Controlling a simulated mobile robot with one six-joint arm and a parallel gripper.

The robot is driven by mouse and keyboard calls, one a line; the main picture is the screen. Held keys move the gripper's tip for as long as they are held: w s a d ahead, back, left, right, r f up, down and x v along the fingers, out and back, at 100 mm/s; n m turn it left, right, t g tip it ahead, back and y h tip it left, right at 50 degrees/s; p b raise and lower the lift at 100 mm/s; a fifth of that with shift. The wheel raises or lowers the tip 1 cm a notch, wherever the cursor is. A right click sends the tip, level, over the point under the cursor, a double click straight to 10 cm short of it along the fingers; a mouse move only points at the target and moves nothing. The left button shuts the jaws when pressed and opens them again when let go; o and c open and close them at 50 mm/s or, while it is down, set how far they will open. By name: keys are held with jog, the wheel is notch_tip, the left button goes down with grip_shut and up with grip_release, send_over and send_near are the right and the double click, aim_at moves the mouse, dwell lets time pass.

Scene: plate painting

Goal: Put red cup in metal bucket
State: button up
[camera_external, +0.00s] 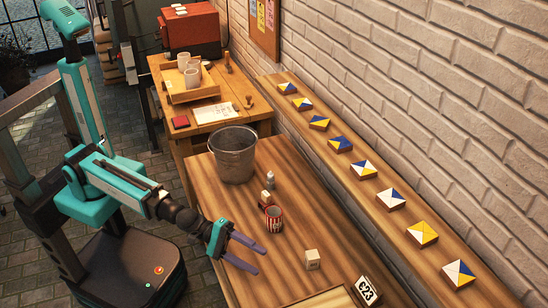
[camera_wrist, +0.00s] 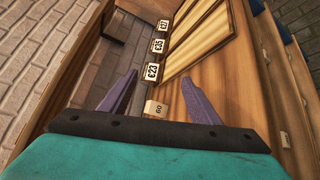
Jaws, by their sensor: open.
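A grey metal bucket (camera_external: 234,155) stands upright at the far end of the same table, beyond the cup. My gripper (camera_external: 262,258) is open and empty, over the table's left edge, nearer the camera than the cup and apart from it. In the wrist view my gripper's purple fingers (camera_wrist: 160,92) are spread, with nothing held between them. The cup and bucket do not show in the wrist view.
A small bottle (camera_external: 270,179) and a small block stand between cup and bucket. A pale cube (camera_external: 312,259) marked 60 in the wrist view (camera_wrist: 154,109) and a price sign (camera_external: 367,290) stand nearer. Several painted tiles (camera_external: 363,168) line a wall shelf.

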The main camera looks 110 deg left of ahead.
notch_tip(320, 180, up, 3)
jog(key=a+n+t+p, duration=0.2)
jog(key=n+p, duration=0.1)
jog(key=n, duration=0.3)
jog(key=n+g+y+p, duration=0.1)
jog(key=n+y+p, duration=0.7)
jog(key=n+p, duration=0.45)
send_over(274, 220)
jog(key=s+a, duration=0.2)
jog(key=s, duration=0.2)
jog(key=f, duration=0.2)
jog(key=shift+s+d+r+n, duration=0.15)
jog(key=shift+r+n, duration=0.1)
jog(key=shift+n, duration=0.2)
jog(key=shift+f, duration=0.1)
notch_tip(274, 220, down, 5)
jog(key=b, duration=0.5)
jog(key=shift+f+b, duration=0.15)
jog(key=shift+b, duration=0.25)
jog(key=shift+f+b, duration=0.3)
jog(key=shift+f, duration=1.1)
jog(key=shift+b, duration=0.55)
